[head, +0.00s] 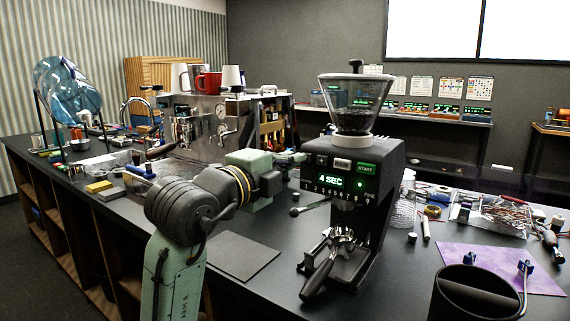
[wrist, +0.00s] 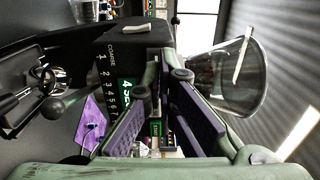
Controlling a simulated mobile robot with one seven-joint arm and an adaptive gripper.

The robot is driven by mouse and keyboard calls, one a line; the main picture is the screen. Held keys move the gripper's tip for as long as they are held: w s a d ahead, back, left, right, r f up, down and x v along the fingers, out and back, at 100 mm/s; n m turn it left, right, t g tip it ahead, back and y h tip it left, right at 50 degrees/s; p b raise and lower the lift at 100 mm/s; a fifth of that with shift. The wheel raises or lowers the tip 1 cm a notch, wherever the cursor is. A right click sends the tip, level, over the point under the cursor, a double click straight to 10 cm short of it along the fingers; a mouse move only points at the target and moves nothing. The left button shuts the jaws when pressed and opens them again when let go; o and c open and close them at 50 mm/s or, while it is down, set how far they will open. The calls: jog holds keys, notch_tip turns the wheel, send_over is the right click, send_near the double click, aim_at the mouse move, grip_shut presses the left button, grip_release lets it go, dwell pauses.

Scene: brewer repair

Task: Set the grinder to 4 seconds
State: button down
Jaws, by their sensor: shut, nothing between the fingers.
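The grinder (head: 352,170) stands on the dark counter, with a clear bean hopper (head: 355,98) on top. Its display (head: 331,182) reads "4 SEC" in green. A green START button (head: 366,168) and a pale button (head: 342,164) sit above it, and a numbered scale runs below. A portafilter (head: 330,260) rests under the spout. In the wrist view the grinder (wrist: 120,60) shows turned sideways, its display (wrist: 127,92) partly hidden by a finger.
An espresso machine (head: 205,125) with cups on top stands behind my arm. A black bin (head: 475,292) and a purple mat (head: 505,266) lie at the right front. A flat dark mat (head: 238,256) lies left of the grinder. Tools and parts clutter the right side.

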jog(key=b+v, duration=0.3)
jog(key=v, duration=0.7)
